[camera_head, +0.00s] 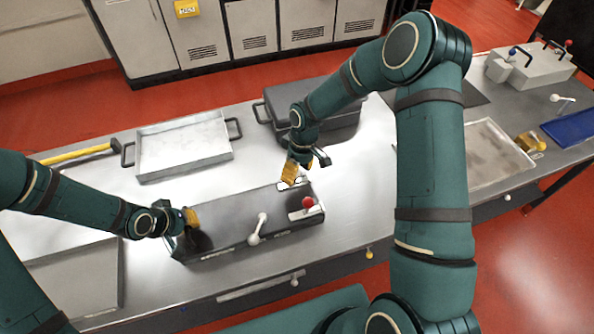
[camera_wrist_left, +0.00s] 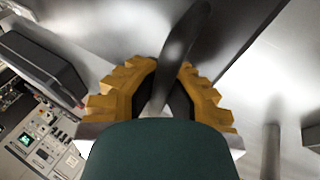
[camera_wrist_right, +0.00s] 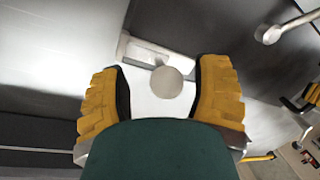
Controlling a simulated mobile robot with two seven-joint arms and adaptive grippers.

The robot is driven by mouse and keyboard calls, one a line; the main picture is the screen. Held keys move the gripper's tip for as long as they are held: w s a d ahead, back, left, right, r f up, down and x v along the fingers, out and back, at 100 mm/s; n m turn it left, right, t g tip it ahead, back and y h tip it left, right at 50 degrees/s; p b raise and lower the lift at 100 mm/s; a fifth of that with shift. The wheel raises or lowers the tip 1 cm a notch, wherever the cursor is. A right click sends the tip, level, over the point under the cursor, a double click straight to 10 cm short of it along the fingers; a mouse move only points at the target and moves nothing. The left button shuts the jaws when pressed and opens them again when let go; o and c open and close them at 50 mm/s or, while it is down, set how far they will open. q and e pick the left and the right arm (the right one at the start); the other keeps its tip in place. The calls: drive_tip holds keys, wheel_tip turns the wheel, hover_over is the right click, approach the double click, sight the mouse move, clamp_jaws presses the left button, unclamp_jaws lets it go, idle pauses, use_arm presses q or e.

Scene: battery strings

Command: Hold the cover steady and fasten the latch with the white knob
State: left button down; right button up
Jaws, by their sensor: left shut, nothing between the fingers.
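The dark grey cover (camera_head: 225,227) lies on the bench. My right gripper (camera_head: 291,172) points down at the cover's far right. In the right wrist view it is open, with a pale round knob (camera_wrist_right: 167,82) between its fingers, contact unclear.
A metal tray (camera_head: 185,148) and a dark lidded case (camera_head: 325,125) stand behind the cover. A yellow-handled tool (camera_head: 75,154) lies at left. Another tray (camera_head: 490,155) and a blue tray (camera_head: 572,128) are at right. Bare bench lies between the metal tray and the cover.

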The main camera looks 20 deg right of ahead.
use_arm(q)
drive_tip(key=shift+d, duration=0.1)
use_arm(e)
wheel_tip(320, 180, up, 12)
drive_tip(key=w+d, duration=0.1)
drive_tip(key=shift+w+d, duration=0.15)
drive_tip(key=shift+d, duration=0.25)
use_arm(q)
drive_tip(key=c, duration=1.1)
unclamp_jaws()
use_arm(e)
drive_tip(key=shift+f, duration=0.1)
use_arm(q)
drive_tip(key=shift+o, duration=0.2)
drive_tip(key=v, duration=1.2)
drive_tip(key=shift+s, duration=0.1)
